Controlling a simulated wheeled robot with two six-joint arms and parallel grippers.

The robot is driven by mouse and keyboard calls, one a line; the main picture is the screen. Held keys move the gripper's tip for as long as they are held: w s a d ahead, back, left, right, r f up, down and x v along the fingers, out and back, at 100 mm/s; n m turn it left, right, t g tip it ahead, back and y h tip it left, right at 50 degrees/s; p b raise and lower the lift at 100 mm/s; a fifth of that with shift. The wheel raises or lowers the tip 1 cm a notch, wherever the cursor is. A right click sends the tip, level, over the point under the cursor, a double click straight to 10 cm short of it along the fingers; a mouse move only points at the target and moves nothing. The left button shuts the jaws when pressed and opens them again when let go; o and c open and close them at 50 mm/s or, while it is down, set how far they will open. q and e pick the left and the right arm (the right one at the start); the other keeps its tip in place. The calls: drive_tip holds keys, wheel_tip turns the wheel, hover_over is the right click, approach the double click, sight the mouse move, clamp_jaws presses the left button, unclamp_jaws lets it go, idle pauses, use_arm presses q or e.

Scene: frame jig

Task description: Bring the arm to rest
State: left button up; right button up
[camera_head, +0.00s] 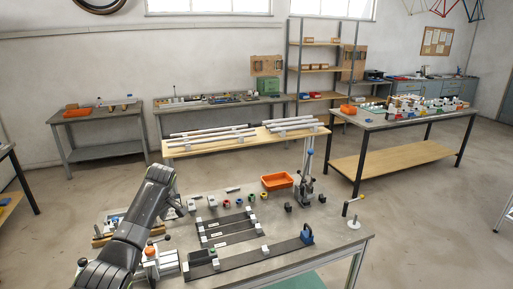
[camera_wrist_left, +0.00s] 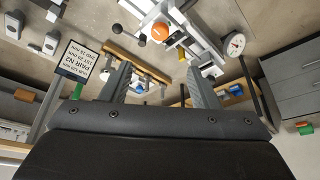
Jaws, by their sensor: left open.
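My left arm reaches in from the lower left of the head view and bends over the left side of the near bench (camera_head: 335,238). Its gripper (camera_head: 177,211) is small and partly hidden by the arm there. In the left wrist view the two fingers of the left gripper (camera_wrist_left: 158,82) stand apart with nothing held between them. Beyond them show a wooden strip (camera_wrist_left: 140,64), an orange knob (camera_wrist_left: 160,32) and a white aluminium profile (camera_wrist_left: 190,30). My right gripper is in neither view.
On the near bench lie dark rails, an orange bin (camera_head: 277,181), a blue-handled stop (camera_head: 307,234), an upright press (camera_head: 306,180) and a crank (camera_head: 353,210). A printed sign (camera_wrist_left: 76,60) and a round dial (camera_wrist_left: 235,44) show in the wrist view. Open floor lies to the right.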

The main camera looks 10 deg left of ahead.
use_arm(q)
drive_tip(key=s+d+f+m+h, duration=0.1)
drive_tip(key=s+d+f+m, duration=0.25)
drive_tip(key=s+f, duration=0.55)
drive_tip(key=s+d+f+m, duration=0.35)
drive_tip(key=s+f, duration=0.45)
drive_tip(key=s, duration=0.4)
drive_tip(key=s+d+r+m+t+h, duration=0.1)
drive_tip(key=s+d+r+m, duration=0.15)
drive_tip(key=s, duration=0.95)
drive_tip(key=s+d+r+m+t, duration=0.15)
drive_tip(key=s+m, duration=0.25)
drive_tip(key=s, duration=0.8)
wheel_tip(320, 180, down, 31)
drive_tip(key=a+g+b, duration=0.2)
drive_tip(key=b, duration=0.6)
drive_tip(key=s+d+f+b, duration=0.1)
drive_tip(key=s+f+b, duration=0.2)
drive_tip(key=s+f, duration=0.4)
drive_tip(key=s+f+g+h+b, duration=0.1)
drive_tip(key=s+f+b, duration=0.2)
drive_tip(key=s+f, duration=0.5)
wheel_tip(320, 180, down, 8)
drive_tip(key=shift+d+f, duration=0.25)
drive_tip(key=shift+d, duration=0.1)
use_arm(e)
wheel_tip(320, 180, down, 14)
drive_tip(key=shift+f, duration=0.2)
